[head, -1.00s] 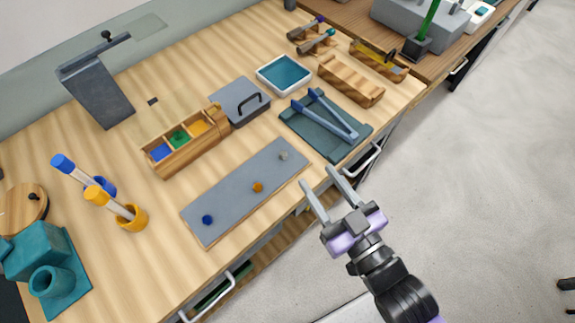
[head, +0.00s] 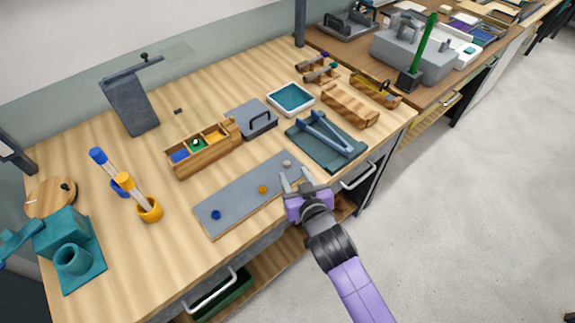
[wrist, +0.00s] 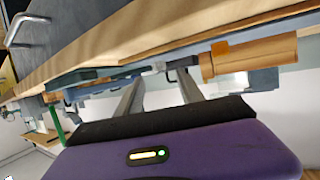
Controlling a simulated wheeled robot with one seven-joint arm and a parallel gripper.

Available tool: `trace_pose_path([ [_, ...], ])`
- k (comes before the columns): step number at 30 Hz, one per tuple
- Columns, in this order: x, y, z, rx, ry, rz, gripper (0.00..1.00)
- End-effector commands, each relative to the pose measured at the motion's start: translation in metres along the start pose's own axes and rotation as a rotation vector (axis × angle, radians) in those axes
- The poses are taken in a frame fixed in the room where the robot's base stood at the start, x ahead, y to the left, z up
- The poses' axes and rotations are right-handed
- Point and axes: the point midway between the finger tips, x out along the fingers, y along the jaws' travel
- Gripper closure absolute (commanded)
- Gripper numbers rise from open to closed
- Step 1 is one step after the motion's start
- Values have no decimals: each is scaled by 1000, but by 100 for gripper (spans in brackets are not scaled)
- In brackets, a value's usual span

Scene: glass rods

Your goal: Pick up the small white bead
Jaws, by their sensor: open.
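The small white bead (head: 287,163) looks greyish white and rests near the far right end of a flat grey mat (head: 237,204) on the wooden table. An orange bead (head: 262,189) and a blue bead (head: 216,215) sit on the same mat, toward its near left end. My gripper (head: 296,175) is open, with its two grey fingers pointing toward the white bead at the mat's right end. No contact with the bead shows.
A wooden box (head: 205,155) with blue, green and orange compartments stands behind the mat. A grey handled lid (head: 250,118) lies beside it. A dark green tray (head: 345,158) with blue tongs (head: 328,137) is right of the mat. The table's front edge runs below my gripper.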

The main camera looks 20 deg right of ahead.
Motion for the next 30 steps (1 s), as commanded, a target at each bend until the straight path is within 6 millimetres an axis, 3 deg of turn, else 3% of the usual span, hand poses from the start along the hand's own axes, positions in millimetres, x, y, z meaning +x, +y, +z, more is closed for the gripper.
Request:
trace_pose_path([
  [15, 55, -1, -4, -1, 2, -2, 55],
  [24, 59, -1, -3, -1, 1, -2, 55],
  [26, 59, -1, -3, -1, 1, -2, 63],
  [30, 59, -1, -3, -1, 1, -2, 90],
])
